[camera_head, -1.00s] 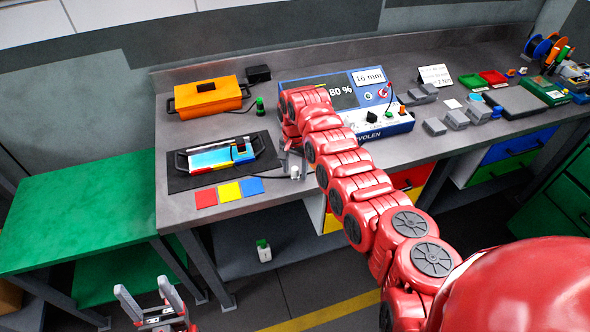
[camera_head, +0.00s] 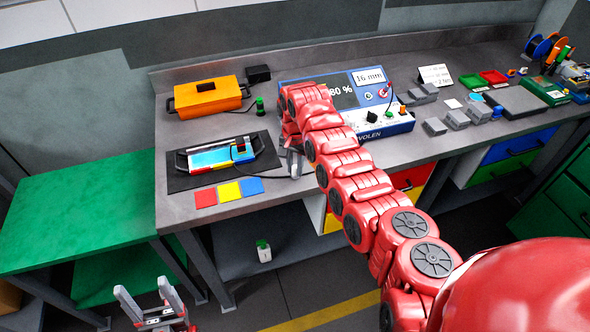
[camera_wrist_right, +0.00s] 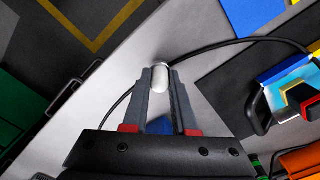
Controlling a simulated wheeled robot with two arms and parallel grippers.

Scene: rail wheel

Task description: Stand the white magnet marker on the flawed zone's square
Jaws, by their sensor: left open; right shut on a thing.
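My right gripper (camera_head: 293,160) is shut on the white magnet marker (camera_wrist_right: 160,76), a small rounded white piece held at its fingertips in the right wrist view. In the head view the gripper is over the bench, right of the black mat, and the marker is hard to make out. Three flat squares lie along the mat's front edge: red (camera_head: 205,198), yellow (camera_head: 229,191) and blue (camera_head: 252,186). The gripper is right of the blue square. My left gripper (camera_head: 145,300) is open and empty, low at the bottom left.
On the black mat (camera_head: 190,181) sits a tray with a light-blue top (camera_head: 210,157) and a black cable. The cable passes close behind the marker in the wrist view. An orange case (camera_head: 207,97) stands behind. The blue instrument (camera_head: 345,92) displays 80 %.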

